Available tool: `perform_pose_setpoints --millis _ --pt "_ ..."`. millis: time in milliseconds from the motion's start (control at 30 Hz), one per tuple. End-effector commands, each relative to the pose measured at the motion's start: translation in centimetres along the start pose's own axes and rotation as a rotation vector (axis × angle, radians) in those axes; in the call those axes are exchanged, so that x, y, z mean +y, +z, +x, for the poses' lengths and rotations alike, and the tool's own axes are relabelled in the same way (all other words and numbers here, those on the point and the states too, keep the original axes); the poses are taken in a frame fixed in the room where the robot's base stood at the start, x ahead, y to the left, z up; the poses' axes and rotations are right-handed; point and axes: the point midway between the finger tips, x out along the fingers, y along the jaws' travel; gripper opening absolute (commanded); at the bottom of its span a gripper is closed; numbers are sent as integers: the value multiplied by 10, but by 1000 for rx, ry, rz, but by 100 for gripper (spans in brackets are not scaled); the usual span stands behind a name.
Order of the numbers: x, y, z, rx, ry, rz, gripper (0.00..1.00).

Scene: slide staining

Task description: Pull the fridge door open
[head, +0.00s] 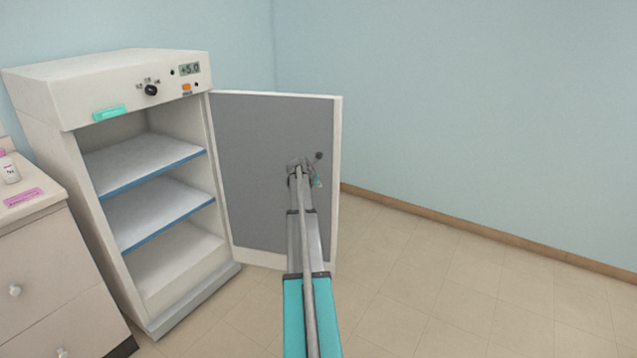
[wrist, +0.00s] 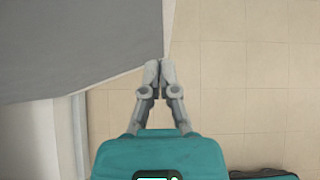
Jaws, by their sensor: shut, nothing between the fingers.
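The fridge (head: 150,270) stands at the left of the head view, a white cabinet with its front open. Its door (head: 260,150) is swung wide open to the right, grey inner face toward me. In the wrist view the grey door face (wrist: 70,45) fills the upper left. My gripper (head: 300,163) is in front of the door's inner face, near its free edge. In the wrist view my gripper (wrist: 159,66) is shut and empty, its fingertips at the door's edge. I cannot tell whether they touch it. The door's handle is not clearly visible.
Inside the fridge are two empty blue-edged shelves (head: 150,155). A white drawer cabinet (head: 40,260) with a small bottle (head: 9,170) stands left of the fridge. Tiled floor (head: 450,290) is clear to the right, up to the blue wall (head: 480,100).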

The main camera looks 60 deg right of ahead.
Motion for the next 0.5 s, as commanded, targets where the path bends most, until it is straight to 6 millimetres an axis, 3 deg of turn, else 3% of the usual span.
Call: perform_pose_setpoints --millis 100,500 --pt "-4 2 -18 0 0 0 0" --pt "-12 2 -56 1 0 1 0"
